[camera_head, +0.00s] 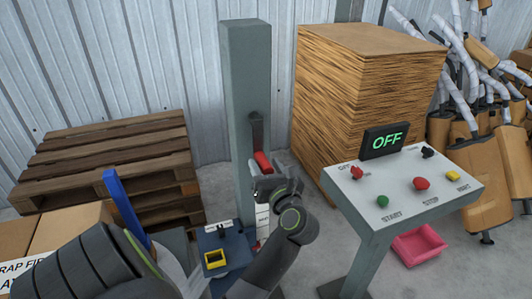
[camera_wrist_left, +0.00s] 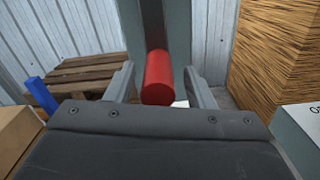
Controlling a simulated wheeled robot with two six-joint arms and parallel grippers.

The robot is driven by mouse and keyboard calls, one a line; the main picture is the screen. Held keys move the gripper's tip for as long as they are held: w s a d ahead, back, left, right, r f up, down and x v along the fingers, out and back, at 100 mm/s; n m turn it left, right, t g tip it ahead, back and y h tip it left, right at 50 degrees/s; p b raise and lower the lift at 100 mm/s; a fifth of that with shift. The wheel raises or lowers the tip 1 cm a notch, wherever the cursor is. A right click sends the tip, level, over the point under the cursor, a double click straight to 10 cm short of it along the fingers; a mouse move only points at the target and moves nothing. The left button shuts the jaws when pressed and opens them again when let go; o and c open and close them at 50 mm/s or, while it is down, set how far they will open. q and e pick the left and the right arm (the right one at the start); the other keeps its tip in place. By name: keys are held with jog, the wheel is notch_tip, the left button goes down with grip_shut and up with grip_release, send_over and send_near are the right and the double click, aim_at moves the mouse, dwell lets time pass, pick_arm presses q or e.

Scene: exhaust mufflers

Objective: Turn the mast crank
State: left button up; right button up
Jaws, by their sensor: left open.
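The mast (camera_head: 246,80) is a tall grey-green square post in the middle of the head view. Its crank has a dark arm (camera_head: 257,129) on the mast's side, hanging down to a red cylindrical handle (camera_head: 262,161). My left gripper (camera_head: 268,174) is at the handle in the head view. In the left wrist view the red handle (camera_wrist_left: 158,78) lies between the two spread fingers of the left gripper (camera_wrist_left: 161,84), with a gap on each side. The gripper is open. The mast's lower part is partly hidden by my left arm. My right gripper is not in view.
A control panel (camera_head: 403,188) with an "OFF" display (camera_head: 385,142) stands to the right. A tall brown stack (camera_head: 365,75) is behind it. Wooden pallets (camera_head: 105,160) lie at left. A blue base with a yellow-framed socket (camera_head: 215,260) sits near the mast's foot.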

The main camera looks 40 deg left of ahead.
pick_arm(q)
jog(key=shift+w+a, duration=0.2)
jog(key=shift+a, duration=0.3)
jog(key=shift+s+r, duration=0.1)
grip_shut()
